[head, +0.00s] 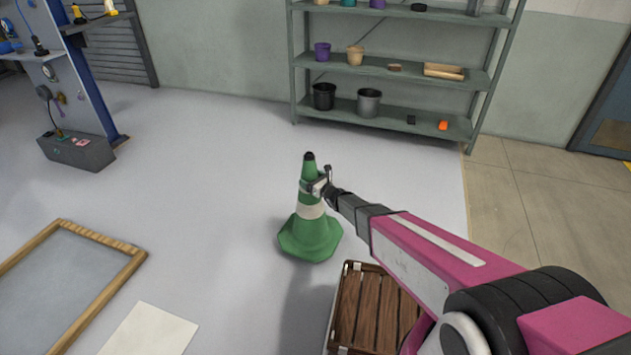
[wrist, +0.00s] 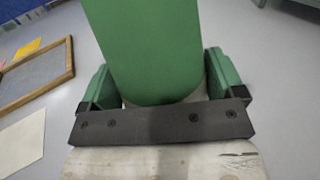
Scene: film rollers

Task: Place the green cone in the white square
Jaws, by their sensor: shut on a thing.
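The green cone (head: 311,238) with a white band and black tip is upright in the middle of the head view. My gripper (head: 320,185) is shut on its upper part, near the white band. The wrist view shows the cone's green body (wrist: 145,45) between the two fingers of my gripper (wrist: 162,82). I cannot tell whether the cone's base touches the floor. The white square (head: 150,332) lies flat on the floor at the lower left, cut by the bottom edge. It also shows at the left of the wrist view (wrist: 20,145), apart from the cone.
A wood-edged grey panel (head: 62,290) lies left of the white square. A brown slatted crate (head: 375,310) stands close below the cone, beside my arm. A grey shelf (head: 400,70) with pots stands at the back wall. Floor between cone and white square is clear.

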